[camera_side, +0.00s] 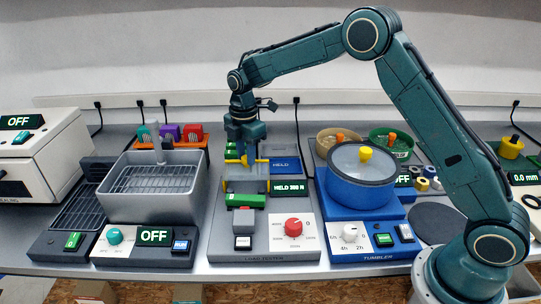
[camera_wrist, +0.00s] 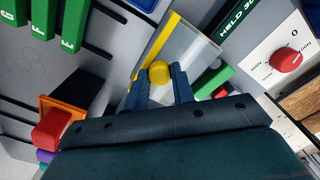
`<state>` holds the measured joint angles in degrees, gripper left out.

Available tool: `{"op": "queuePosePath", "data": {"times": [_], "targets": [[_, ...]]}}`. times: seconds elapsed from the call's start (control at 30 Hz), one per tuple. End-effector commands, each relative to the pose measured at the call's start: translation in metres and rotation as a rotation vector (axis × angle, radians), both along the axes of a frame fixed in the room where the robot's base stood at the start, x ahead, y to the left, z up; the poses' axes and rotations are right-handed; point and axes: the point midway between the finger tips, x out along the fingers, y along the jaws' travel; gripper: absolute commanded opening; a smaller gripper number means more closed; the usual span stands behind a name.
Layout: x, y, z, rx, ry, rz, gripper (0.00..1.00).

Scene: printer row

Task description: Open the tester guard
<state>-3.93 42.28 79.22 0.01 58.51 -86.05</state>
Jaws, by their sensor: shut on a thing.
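The load tester (camera_side: 228,245) stands in the middle of the row. Its guard is a clear panel with a yellow edge and a round yellow knob; in the wrist view the panel (camera_wrist: 192,52) lies ahead of my fingers. My gripper (camera_side: 245,158) is over the back of the tester, pointing down, at the guard's yellow edge (camera_side: 262,161). In the wrist view my gripper (camera_wrist: 158,85) is shut on the yellow knob (camera_wrist: 160,72). The fingers hide part of the guard, and I cannot tell exactly how far it is raised.
The tester display (camera_side: 289,188) reads HELD 300 N, above a red dial (camera_side: 293,227). A grey basket (camera_side: 155,210) stands left; the blue tumbler (camera_side: 362,200) stands close on the right. Green blocks (camera_wrist: 42,18) and an orange holder (camera_wrist: 68,105) lie near my gripper.

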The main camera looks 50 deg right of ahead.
Motion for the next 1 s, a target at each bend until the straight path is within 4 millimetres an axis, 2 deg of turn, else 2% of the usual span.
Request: {"op": "queuePosePath", "data": {"times": [0.1, 0.13, 0.23, 0.67, 0.87, 1.0], "targets": [[0.001, 0.000, 0.001, 0.001, -0.004, 0.001, 0.00], [0.001, 0.000, 0.001, 0.001, -0.003, 0.001, 0.29], [0.000, 0.000, 0.001, 0.000, -0.003, 0.001, 0.47], [0.000, 0.000, 0.004, 0.000, -0.002, 0.001, 0.47], [0.000, 0.000, 0.020, 0.000, -0.003, 0.001, 0.47], [0.001, 0.000, 0.039, 0.000, -0.004, 0.001, 0.47]]}}
